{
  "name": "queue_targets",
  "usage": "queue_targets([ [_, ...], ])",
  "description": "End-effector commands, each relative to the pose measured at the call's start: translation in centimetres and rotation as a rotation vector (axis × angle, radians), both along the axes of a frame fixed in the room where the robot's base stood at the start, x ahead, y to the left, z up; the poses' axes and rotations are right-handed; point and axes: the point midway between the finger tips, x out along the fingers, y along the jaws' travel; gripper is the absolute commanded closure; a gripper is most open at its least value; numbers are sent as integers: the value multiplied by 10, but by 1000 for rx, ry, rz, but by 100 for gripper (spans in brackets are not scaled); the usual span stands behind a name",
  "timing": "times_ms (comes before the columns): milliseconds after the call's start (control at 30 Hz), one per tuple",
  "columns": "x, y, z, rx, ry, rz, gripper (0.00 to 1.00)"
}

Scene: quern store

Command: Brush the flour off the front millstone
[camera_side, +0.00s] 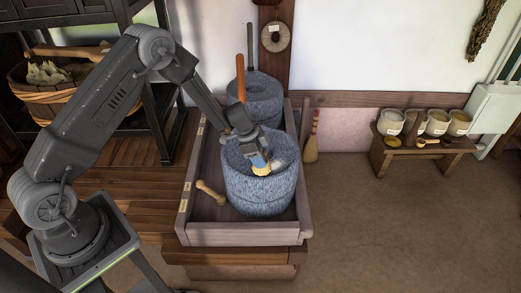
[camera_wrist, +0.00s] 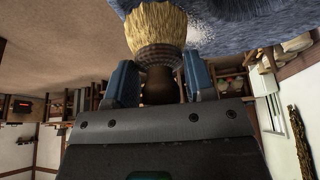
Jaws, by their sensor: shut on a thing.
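The front millstone (camera_side: 258,192) is a speckled blue-grey stone drum standing in a wooden tray. A whitish patch of flour (camera_side: 279,159) shows on the right of its top, and pale flour also shows on the stone in the wrist view (camera_wrist: 197,12). My gripper (camera_side: 254,159) is over the top of this stone. It is shut on a brush, whose straw bristles (camera_wrist: 157,27) point toward the stone in the wrist view. In the side view the bristle tip (camera_side: 261,170) is at the stone's top; I cannot tell for sure whether it touches.
A second millstone (camera_side: 262,97) with an upright orange-brown handle (camera_side: 241,78) stands behind. The tray's front wall (camera_side: 243,235) borders the work, and a wooden peg (camera_side: 210,192) lies inside at left. A broom (camera_side: 312,140) leans at right. A bench (camera_side: 420,148) holds several pots. Floor at right is clear.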

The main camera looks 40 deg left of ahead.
Motion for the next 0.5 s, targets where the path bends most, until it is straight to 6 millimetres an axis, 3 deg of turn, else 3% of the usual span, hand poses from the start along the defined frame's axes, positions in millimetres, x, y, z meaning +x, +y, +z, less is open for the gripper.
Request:
queue_targets([
  [100, 0, -1, -14, 0, 2, -1, 70],
  [500, 38, -10, -16, -2, -3, -3, 70],
])
